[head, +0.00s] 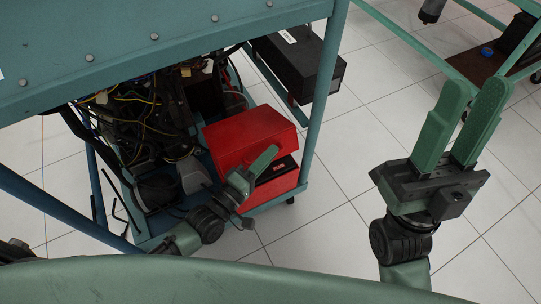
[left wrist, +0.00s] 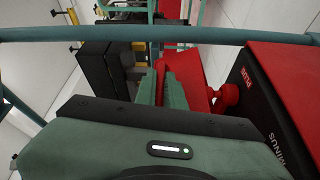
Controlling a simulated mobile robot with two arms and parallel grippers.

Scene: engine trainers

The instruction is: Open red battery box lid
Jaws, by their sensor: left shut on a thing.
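The red battery box (head: 285,184) stands on the low shelf of the blue-green frame. Its red lid (head: 245,133) is raised and tilted, with a dark gap and the black battery top showing below it. In the left wrist view the black top (left wrist: 266,100) carries PLUS and MINUS lettering, beside a red knob (left wrist: 229,95). My left gripper (head: 262,162) is at the lid's front side, shut on the red lid (left wrist: 190,75); the exact contact is partly hidden by the fingers. My right gripper (head: 474,90) is open and empty, well to the right over the floor.
The frame's upright post (head: 325,85) stands right of the box, and its top panel (head: 150,45) overhangs at upper left. Wires and engine parts (head: 140,120) crowd the left. A black box (head: 300,62) hangs behind.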

